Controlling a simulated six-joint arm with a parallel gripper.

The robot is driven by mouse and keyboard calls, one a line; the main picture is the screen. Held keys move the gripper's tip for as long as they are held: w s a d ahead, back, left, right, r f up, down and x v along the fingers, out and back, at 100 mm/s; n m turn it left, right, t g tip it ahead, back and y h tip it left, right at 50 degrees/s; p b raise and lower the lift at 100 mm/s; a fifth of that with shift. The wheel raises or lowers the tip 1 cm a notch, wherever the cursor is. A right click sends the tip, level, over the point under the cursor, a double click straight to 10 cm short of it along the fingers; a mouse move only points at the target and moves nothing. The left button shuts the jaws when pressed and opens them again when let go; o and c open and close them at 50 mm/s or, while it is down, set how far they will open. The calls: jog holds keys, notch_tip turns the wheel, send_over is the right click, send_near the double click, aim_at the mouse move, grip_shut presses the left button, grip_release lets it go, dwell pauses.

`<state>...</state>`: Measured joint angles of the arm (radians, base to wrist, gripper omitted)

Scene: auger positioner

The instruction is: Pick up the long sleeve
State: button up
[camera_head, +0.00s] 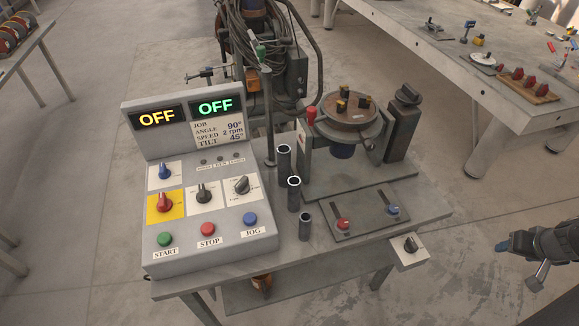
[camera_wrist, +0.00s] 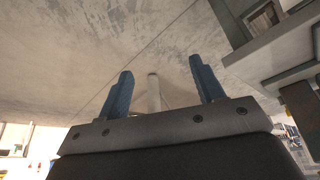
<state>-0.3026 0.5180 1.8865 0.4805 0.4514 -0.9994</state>
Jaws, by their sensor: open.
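Three dark, hollow, upright tubes stand in a row on the table between the control box and the turntable device. The rearmost, the long sleeve (camera_head: 284,167), looks tallest. A middle sleeve (camera_head: 294,197) stands in front of it, and a short sleeve (camera_head: 305,229) stands nearest. My gripper (camera_head: 502,246) is at the far right in the head view, off the table and well away from the sleeves. In the wrist view its two blue fingers (camera_wrist: 162,72) are spread apart with nothing between them. No sleeve shows clearly there.
The control box (camera_head: 210,220) with OFF displays stands left of the sleeves. The turntable positioner (camera_head: 346,115) stands behind and to the right. A low plate with red and blue knobs (camera_head: 365,219) lies right of the short sleeve. Open floor (camera_head: 470,260) separates my gripper from the table.

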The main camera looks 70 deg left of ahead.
jog(key=s+a+r+n, duration=0.35)
jog(key=a+n, duration=0.25)
jog(key=a, duration=0.2)
jog(key=s+a+r+n, duration=0.3)
jog(key=a+r+n, duration=0.15)
jog(key=a, duration=0.35)
jog(key=s+a+r+n, duration=0.35)
jog(key=a+n, duration=0.25)
jog(key=a, duration=0.2)
jog(key=s+a+r+n+t, duration=0.1)
jog(key=s+a+r+n, duration=0.35)
jog(key=s, duration=0.25)
jog(key=s+a+r+n+y, duration=0.1)
jog(key=s+a+r+n, duration=0.4)
jog(key=s, duration=0.3)
jog(key=s+a+r+n+t, duration=0.1)
jog(key=s+a+r+n, duration=0.35)
jog(key=s+n, duration=0.2)
jog(key=n+g, duration=0.2)
jog(key=n, duration=0.2)
send_over(284, 156)
jog(key=s+d, duration=0.3)
notch_tip(284, 156, down, 7)
jog(key=shift+h, duration=0.5)
jog(key=x, duration=1.1)
jog(key=shift+a+f, duration=0.15)
jog(key=shift+s+x, duration=0.15)
jog(key=shift+x, duration=1.3)
jog(key=shift+s+x, duration=0.1)
jog(key=shift+x, duration=1.35)
